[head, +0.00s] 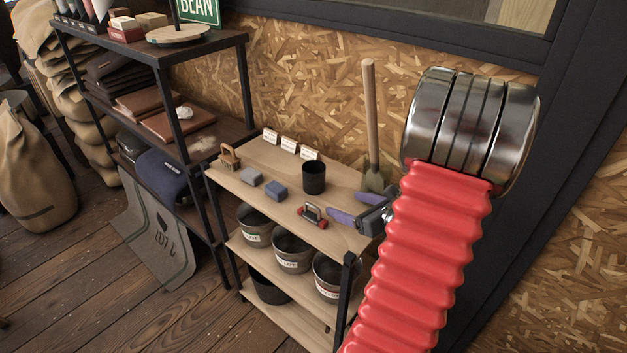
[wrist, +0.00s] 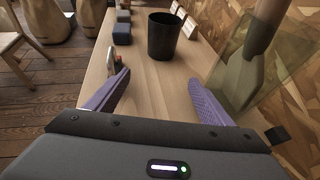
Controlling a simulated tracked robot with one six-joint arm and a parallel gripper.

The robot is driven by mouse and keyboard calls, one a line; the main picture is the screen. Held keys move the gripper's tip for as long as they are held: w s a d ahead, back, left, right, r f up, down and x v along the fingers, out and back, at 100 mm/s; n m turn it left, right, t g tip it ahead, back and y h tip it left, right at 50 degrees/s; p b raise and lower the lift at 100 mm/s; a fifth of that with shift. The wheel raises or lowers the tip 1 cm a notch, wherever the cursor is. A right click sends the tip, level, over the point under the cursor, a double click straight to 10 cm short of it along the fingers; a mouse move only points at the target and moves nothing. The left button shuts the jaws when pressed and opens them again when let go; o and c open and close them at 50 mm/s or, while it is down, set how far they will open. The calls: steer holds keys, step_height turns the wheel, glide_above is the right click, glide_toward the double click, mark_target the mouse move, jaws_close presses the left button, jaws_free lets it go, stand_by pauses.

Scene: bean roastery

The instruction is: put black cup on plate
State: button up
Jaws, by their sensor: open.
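The black cup (head: 314,177) stands upright on the wooden top shelf (head: 262,155) of the low rack. In the wrist view the black cup (wrist: 163,36) stands ahead, between and beyond my fingertips, touching neither. My gripper (head: 366,207) is open and empty at the right end of that shelf; its purple fingers spread wide in the wrist view (wrist: 160,84). I see no plate that I can name for certain; a round pale disc (head: 181,34) lies on the upper shelf of the tall dark rack.
A red-ended tool (head: 312,216) lies near the shelf's front edge, close to my left finger. Blue (head: 276,190) and grey (head: 251,177) blocks and a brush (head: 229,157) lie left. Small cards (head: 289,145) line the back. A wooden-handled scoop (head: 372,130) stands behind my gripper. Buckets (head: 291,249) sit below.

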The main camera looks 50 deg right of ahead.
mark_target(321, 184)
steer(key=w, duration=0.3)
steer(key=w+d, duration=0.1)
steer(key=w, duration=0.6)
steer(key=shift+d, duration=0.2)
steer(key=shift+w, duration=0.2)
steer(key=shift+w, duration=0.35)
steer(key=x, duration=0.5)
steer(key=shift+r, duration=0.1)
steer(key=c, duration=1.3)
